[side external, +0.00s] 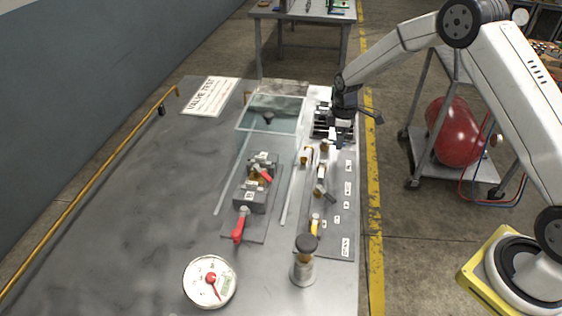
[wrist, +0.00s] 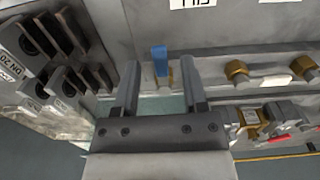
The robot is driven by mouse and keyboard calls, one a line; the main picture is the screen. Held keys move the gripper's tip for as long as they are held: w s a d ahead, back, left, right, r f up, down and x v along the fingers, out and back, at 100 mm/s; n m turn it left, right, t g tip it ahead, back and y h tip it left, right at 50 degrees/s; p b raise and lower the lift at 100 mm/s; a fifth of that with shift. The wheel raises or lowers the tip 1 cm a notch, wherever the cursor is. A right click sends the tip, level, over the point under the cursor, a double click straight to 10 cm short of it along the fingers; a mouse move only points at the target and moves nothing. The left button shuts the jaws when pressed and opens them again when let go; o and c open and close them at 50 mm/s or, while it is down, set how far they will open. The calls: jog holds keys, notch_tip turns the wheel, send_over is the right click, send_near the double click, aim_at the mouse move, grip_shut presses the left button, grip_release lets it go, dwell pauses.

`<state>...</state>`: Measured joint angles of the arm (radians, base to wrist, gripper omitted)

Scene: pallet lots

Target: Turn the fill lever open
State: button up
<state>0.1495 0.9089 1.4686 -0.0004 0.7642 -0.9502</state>
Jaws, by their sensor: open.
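My gripper (wrist: 160,78) is open, its two dark fingers apart and nothing clamped between them. In the wrist view a blue lever (wrist: 160,58) on a small brass fitting stands upright in the picture, between the fingertips. I cannot tell whether it is within the fingers' reach, and no readable label names it as the fill lever.
A valve block (side external: 250,200) with red levers stands left of the panel, near a clear guard (side external: 272,118). A pressure gauge (side external: 210,282) and a capped cylinder (side external: 303,272) are at the near end. Dark slotted holders (wrist: 62,70) stand close left in the wrist view.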

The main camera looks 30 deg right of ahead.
jog(key=shift+r, duration=3.85)
jog(key=shift+s, duration=0.1)
jog(key=shift+s+a+r, duration=0.1)
jog(key=shift+s+r, duration=0.05)
jog(key=s+a+r+m+t, duration=0.1)
jog(key=s+a+m, duration=0.2)
jog(key=s, duration=0.8)
jog(key=s+a+r+m+t, duration=0.1)
jog(key=s+a+m, duration=0.3)
jog(key=s, duration=0.8)
jog(key=shift+s+a+r+m+t, duration=0.2)
jog(key=shift+a+r+m+t, duration=0.1)
jog(key=shift+m, duration=0.8)
